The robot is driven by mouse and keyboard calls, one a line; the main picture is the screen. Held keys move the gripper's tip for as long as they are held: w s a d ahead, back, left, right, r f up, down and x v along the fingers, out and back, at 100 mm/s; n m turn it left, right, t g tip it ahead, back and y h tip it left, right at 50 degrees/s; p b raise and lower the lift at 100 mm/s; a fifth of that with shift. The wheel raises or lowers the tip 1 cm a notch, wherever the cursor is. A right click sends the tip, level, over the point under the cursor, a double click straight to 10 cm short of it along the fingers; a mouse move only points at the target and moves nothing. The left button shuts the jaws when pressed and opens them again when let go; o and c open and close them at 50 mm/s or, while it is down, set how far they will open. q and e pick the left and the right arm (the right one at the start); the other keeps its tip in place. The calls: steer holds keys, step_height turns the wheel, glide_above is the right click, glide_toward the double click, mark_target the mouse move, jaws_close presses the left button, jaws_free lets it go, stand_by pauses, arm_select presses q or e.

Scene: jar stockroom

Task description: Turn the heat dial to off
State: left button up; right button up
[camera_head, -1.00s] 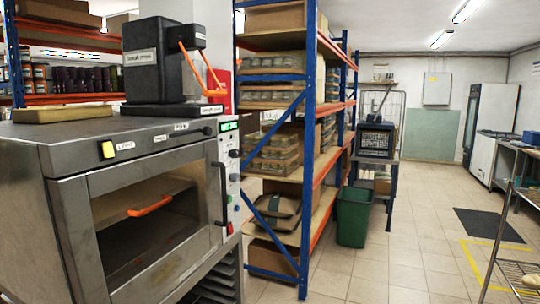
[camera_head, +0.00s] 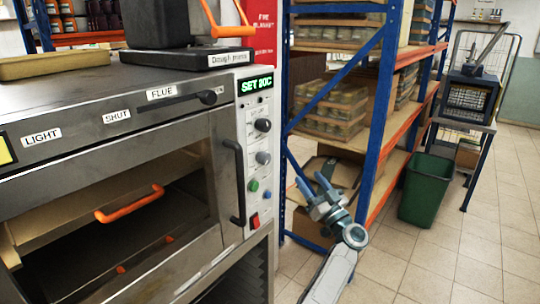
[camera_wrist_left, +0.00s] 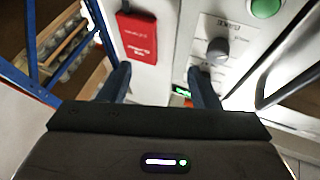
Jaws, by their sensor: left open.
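The steel oven (camera_head: 100,125) fills the left of the head view. Its pale control panel (camera_head: 244,150) carries an upper dial (camera_head: 263,125) and a lower dial (camera_head: 263,158), below a lit green display (camera_head: 257,85). I cannot read which dial is for heat or where their pointers stand. My left gripper (camera_head: 311,181) is open and empty, right of the panel and apart from it, fingers pointing up. In the left wrist view, one dial (camera_wrist_left: 217,50) shows just beyond the right finger, outside the open gripper (camera_wrist_left: 158,68). My right gripper is not in view.
A black door handle (camera_head: 234,182) stands beside the dials. Green and blue buttons and a red switch (camera_head: 255,220) sit below them. Blue-framed shelving (camera_head: 372,110) stands close behind my left gripper. A green bin (camera_head: 425,190) stands farther right. The tiled floor at right is open.

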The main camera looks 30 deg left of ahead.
mark_target(268, 127)
arm_select(q)
steer(key=s+r+n+g+h, duration=0.1)
steer(key=s+r+n+g, duration=0.25)
steer(key=r, duration=0.45)
steer(key=s+r+n+g+h, duration=0.2)
steer(key=r+g, duration=0.3)
steer(key=r, duration=0.3)
steer(key=a+p, duration=0.1)
steer(key=a, duration=0.2)
steer(key=a+p, duration=0.1)
steer(key=a, duration=0.3)
steer(key=a+p, duration=0.1)
steer(key=a, duration=0.2)
steer(key=shift+w+a+r+p, duration=0.1)
steer(key=shift+w+a+p, duration=0.15)
steer(key=shift+p, duration=0.1)
steer(key=shift+w+a, duration=0.1)
steer(key=shift+a, duration=0.45)
steer(key=c, duration=1)
